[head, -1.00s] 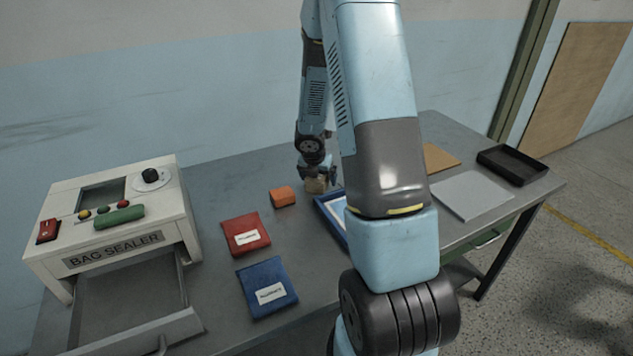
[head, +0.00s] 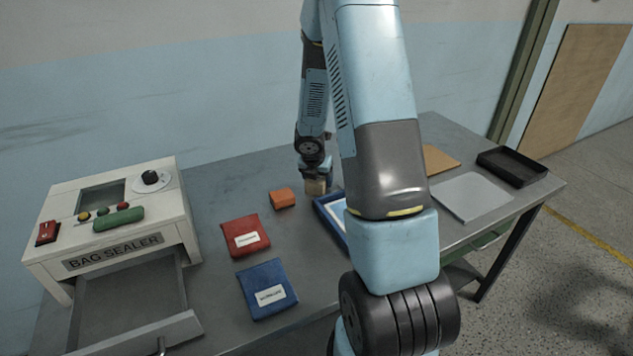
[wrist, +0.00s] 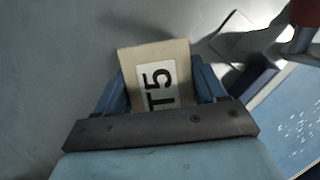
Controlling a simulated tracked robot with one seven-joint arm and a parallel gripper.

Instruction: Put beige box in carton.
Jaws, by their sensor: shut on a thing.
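The beige box (wrist: 153,58) with a white "T5" label is between the two fingers of my gripper (wrist: 160,88) in the wrist view. My gripper is shut on it. In the head view the beige box (head: 315,187) shows small below my gripper (head: 314,175), at the table's far side, just left of the blue-rimmed tray (head: 326,213). I cannot tell whether the box touches the table. I cannot make out a carton for certain; my arm hides part of the table.
An orange block (head: 283,198) lies left of the beige box. Red (head: 245,235) and blue (head: 267,288) pouches lie nearer. The bag sealer (head: 115,225) with an open drawer stands left. A grey sheet (head: 471,195) and black tray (head: 512,166) lie right.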

